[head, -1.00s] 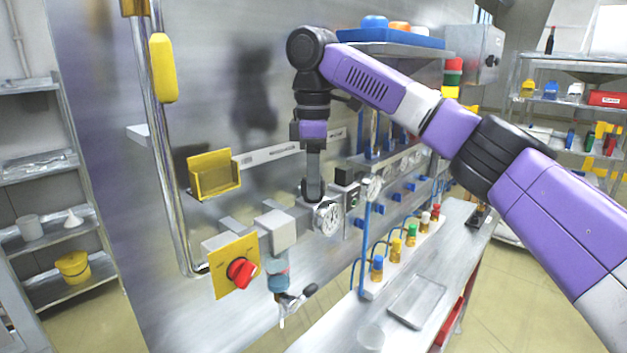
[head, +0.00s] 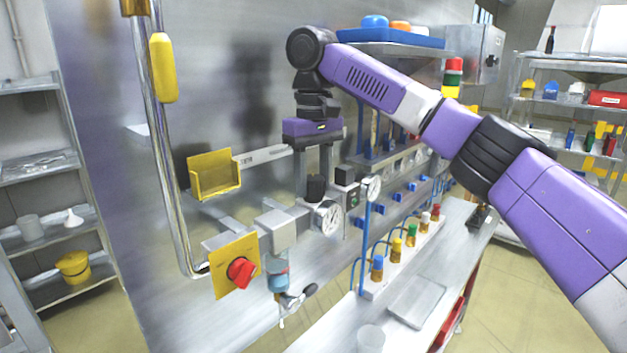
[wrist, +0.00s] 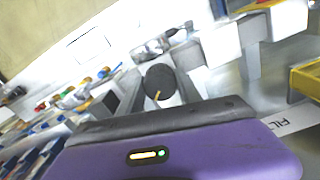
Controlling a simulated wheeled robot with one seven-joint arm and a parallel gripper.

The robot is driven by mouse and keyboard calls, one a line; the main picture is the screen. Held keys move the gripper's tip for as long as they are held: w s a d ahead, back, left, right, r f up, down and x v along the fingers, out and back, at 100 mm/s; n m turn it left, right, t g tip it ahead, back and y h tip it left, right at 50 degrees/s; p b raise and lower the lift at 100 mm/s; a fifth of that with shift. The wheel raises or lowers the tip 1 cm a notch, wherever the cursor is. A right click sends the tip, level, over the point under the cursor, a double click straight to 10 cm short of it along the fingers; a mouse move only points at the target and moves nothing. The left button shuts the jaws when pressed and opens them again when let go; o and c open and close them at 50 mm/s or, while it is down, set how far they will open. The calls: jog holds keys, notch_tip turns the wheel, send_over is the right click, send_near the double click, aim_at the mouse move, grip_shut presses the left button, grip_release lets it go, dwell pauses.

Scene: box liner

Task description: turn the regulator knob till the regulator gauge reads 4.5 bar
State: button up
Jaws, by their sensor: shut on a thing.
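The black regulator knob (head: 316,188) sits on top of the regulator body on the steel panel. In the wrist view the knob (wrist: 160,80) is a dark disc with a yellow mark on its face. My gripper (head: 315,182) points down over it, its two grey fingers on opposite sides, shut on the knob. The round white regulator gauge (head: 327,217) faces forward just below and right of the knob. Its needle is too small to read.
A yellow plate with a red rotary switch (head: 241,271) and a yellow holder (head: 214,175) are at the left. A second gauge (head: 372,188) and a black-topped block (head: 345,176) stand close on the right. A bench with colour-capped bottles is below.

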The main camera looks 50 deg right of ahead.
aim_at(313, 177)
jog(key=m, duration=0.4)
jog(key=shift+r+m, duration=0.1)
jog(key=shift+m, duration=0.2)
jog(key=m, duration=0.4)
jog(key=shift+m, duration=0.3)
jog(key=o, duration=1.4)
jog(key=shift+c, duration=0.2)
jog(key=shift+r, duration=3.85)
